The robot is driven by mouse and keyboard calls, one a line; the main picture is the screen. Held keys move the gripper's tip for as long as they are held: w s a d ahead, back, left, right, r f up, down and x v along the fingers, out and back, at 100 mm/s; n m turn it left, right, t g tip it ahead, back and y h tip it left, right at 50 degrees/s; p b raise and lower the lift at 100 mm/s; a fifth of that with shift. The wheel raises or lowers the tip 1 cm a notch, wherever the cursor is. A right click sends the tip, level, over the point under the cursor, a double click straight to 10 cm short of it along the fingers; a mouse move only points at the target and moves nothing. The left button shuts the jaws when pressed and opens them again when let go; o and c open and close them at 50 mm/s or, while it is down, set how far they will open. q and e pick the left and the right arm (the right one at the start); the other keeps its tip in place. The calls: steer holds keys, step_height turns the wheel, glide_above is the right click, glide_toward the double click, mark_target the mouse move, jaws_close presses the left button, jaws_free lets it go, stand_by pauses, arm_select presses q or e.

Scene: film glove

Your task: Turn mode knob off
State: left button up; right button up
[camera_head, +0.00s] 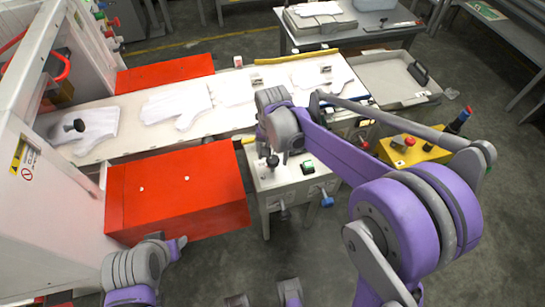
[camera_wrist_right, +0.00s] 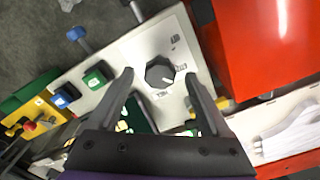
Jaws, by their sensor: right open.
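The mode knob is a dark round knob (camera_wrist_right: 160,73) with a white pointer mark, on a light control panel (camera_wrist_right: 120,55) in the right wrist view. Small labels surround it; I cannot read them reliably. My right gripper (camera_wrist_right: 158,80) is open, its fingers on either side of the knob in that view. I cannot tell whether they touch it. In the head view my right gripper (camera_head: 271,150) is above the left part of the control panel (camera_head: 275,185), where the knob is hard to make out. My left arm shows at the lower left; its gripper is out of frame.
The panel also carries a green button (camera_head: 308,167) and a blue-tipped handle (camera_head: 327,200). A red box (camera_head: 180,190) stands to the left. A conveyor with white gloves (camera_head: 175,105) runs behind. A yellow box (camera_head: 410,152) with a red button stands right.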

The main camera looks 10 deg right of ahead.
steer(key=shift+f, duration=0.65)
jaws_close()
